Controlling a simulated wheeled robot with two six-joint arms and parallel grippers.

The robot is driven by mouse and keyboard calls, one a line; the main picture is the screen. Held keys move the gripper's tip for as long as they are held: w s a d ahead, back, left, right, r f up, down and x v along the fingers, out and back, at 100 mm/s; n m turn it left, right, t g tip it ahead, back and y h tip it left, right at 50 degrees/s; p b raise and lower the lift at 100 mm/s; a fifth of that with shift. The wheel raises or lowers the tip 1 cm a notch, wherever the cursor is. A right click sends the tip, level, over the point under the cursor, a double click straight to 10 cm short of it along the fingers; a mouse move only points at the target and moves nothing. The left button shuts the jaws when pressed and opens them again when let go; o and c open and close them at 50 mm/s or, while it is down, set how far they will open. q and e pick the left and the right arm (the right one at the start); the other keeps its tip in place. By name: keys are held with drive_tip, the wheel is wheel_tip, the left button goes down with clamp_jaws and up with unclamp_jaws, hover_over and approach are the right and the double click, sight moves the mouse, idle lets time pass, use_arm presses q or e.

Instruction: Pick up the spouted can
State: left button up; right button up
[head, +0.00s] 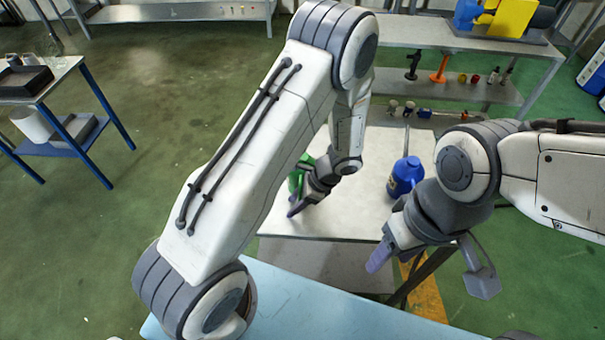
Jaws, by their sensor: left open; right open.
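A blue can (405,177) with a thin upright spout and a pale label stands near the right side of the white table (347,207). My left gripper (299,204) is over the left part of the table, to the left of the blue can and apart from it, beside a green object (296,180). Most of the green object is hidden behind the gripper and arm. My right gripper (381,256) is in front of the blue can, near the table's front right corner, and apart from it. Both grippers are open; their fingers show only partly.
A grey shelf unit (440,37) with bottles and small items stands behind the table. A light blue surface (300,300) lies in front. A blue-legged side table (55,85) stands at far left. The middle of the white table is clear.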

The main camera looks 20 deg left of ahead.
use_arm(q)
clamp_jaws()
idle(1.4)
